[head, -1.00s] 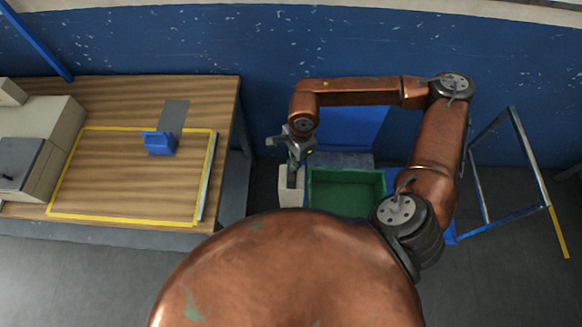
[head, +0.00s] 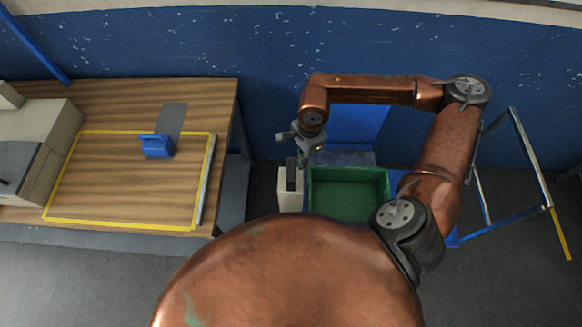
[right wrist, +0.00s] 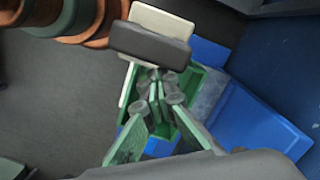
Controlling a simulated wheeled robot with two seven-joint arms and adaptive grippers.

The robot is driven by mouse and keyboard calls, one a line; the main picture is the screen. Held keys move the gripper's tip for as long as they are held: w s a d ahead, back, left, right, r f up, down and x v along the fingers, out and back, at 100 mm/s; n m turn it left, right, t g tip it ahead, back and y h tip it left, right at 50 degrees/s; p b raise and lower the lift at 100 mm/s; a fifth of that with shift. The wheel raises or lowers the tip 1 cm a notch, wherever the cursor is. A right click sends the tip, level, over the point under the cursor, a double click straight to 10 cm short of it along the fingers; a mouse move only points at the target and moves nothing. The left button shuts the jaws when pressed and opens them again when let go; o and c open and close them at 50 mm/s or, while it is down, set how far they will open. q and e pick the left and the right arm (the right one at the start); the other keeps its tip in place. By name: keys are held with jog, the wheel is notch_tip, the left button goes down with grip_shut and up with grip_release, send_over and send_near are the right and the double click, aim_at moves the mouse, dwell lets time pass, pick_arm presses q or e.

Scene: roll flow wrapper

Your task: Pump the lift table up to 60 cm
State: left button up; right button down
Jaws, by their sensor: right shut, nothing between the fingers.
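The lift table's blue deck (head: 396,180) shows beside a green crate, and its blue and grey push frame (head: 500,230) rises at the right. A cream block (head: 290,202) with a dark pad (head: 291,174) stands at the crate's left; both also show at the top of the right wrist view, block (right wrist: 165,21) and pad (right wrist: 150,47). I cannot tell whether this is the pump control. My right gripper (head: 304,154) is shut and empty, just beyond the pad; its fingers (right wrist: 157,90) show below the pad in the wrist view. My left gripper is out of view.
The green crate (head: 347,170) sits on the deck. A wooden bench (head: 105,105) at the left bears a yellow outlined area, a blue item (head: 157,146) and a beige machine (head: 45,120). A blue wall (head: 270,50) closes the back. My arm hides some floor.

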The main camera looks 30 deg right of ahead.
notch_tip(320, 180, up, 11)
jog(key=d, duration=0.1)
jog(key=shift+r, duration=0.2)
jog(key=shift+w+d, duration=0.1)
dwell(1.3)
